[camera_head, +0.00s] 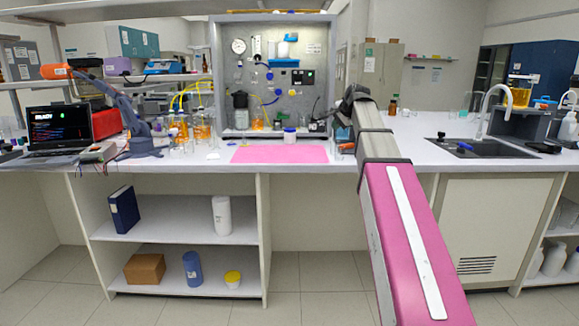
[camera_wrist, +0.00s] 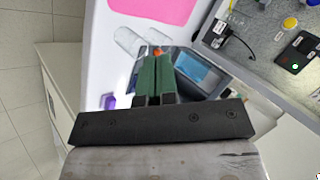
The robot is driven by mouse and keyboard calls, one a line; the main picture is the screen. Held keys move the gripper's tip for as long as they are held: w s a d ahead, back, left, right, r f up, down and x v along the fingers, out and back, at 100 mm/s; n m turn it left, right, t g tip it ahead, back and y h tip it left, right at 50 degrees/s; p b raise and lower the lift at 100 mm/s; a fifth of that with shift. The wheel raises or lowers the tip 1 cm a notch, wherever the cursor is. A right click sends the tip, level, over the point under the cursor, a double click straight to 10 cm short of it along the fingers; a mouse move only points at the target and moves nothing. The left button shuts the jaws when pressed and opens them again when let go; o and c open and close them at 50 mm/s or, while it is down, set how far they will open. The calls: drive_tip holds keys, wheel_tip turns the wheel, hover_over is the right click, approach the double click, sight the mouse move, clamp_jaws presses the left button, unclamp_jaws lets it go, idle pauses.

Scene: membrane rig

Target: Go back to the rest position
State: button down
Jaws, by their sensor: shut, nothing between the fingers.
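My gripper (camera_wrist: 153,72) shows in the wrist view with its two green fingers together and nothing between them. In the head view my arm reaches forward over the bench right of the pink mat (camera_head: 280,154), and the fingers are hidden or too small to make out. The membrane rig panel (camera_head: 275,75) stands upright behind the mat.
Clear glassware (camera_wrist: 130,42) lies near the fingers in the wrist view. A laptop (camera_head: 58,130) and flasks (camera_head: 200,128) are at left, a sink (camera_head: 480,147) at right. The floor before the shelves is clear.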

drive_tip(key=s+f+n+g+h, duration=0.1)
drive_tip(key=s+f, duration=0.3)
drive_tip(key=f, duration=0.6)
drive_tip(key=s+f+n+g, duration=0.2)
drive_tip(key=s+f, duration=0.2)
drive_tip(key=f, duration=0.6)
drive_tip(key=s+f+n+g+h, duration=0.1)
drive_tip(key=s+f, duration=0.2)
drive_tip(key=f, duration=0.7)
drive_tip(key=s+f+n+g+h, duration=0.1)
drive_tip(key=s+f+n+g, duration=0.3)
drive_tip(key=s+f, duration=1.6)
drive_tip(key=shift+s+d+f+n, duration=0.2)
drive_tip(key=shift+f+n, duration=0.15)
drive_tip(key=shift+n, duration=0.65)
